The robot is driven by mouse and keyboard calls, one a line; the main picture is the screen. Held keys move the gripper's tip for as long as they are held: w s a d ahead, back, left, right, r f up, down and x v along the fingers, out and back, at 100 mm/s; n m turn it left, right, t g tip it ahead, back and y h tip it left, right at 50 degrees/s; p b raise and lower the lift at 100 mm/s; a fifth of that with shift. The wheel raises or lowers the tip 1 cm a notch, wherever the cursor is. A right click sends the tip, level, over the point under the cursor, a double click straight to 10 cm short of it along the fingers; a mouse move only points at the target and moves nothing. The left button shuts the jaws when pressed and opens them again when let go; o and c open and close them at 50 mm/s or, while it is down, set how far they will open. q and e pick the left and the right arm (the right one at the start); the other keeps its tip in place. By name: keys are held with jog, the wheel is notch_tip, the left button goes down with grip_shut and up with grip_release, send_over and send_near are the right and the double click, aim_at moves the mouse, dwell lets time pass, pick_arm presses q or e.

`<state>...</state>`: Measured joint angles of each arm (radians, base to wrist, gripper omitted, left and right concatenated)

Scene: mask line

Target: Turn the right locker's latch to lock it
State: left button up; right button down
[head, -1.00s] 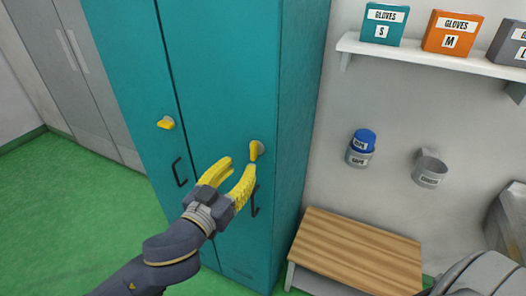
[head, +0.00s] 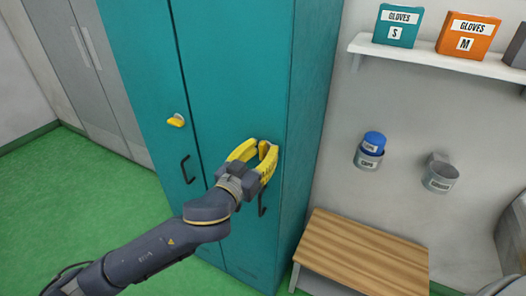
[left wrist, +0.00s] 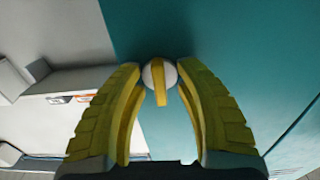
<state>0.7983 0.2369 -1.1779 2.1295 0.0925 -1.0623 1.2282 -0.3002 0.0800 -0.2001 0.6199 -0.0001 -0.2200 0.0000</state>
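The teal right locker (head: 235,75) is shut. Its latch, a yellow lever on a pale round base, shows in the left wrist view (left wrist: 159,84), with the lever nearly in line with the fingers. In the head view the latch is mostly hidden by my gripper. My left gripper (head: 255,150) has its two yellow fingers apart, one on each side of the latch. The fingertips are close to the round base; I cannot tell whether they touch it. My right gripper is not in view.
The left locker door has its own yellow latch (head: 176,120) and a black handle (head: 187,169). The right door's black handle (head: 262,203) is just below my gripper. A wooden-topped bench (head: 365,252) stands to the right, under wall cups (head: 369,150) and a shelf (head: 430,56).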

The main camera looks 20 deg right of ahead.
pick_arm(q)
jog(key=shift+c, duration=0.3)
grip_shut()
jog(key=shift+m, duration=0.3)
jog(key=m, duration=0.3)
jog(key=shift+m, duration=0.4)
jog(key=m, duration=1.3)
jog(key=shift+r+m, duration=0.1)
jog(key=shift+m, duration=0.3)
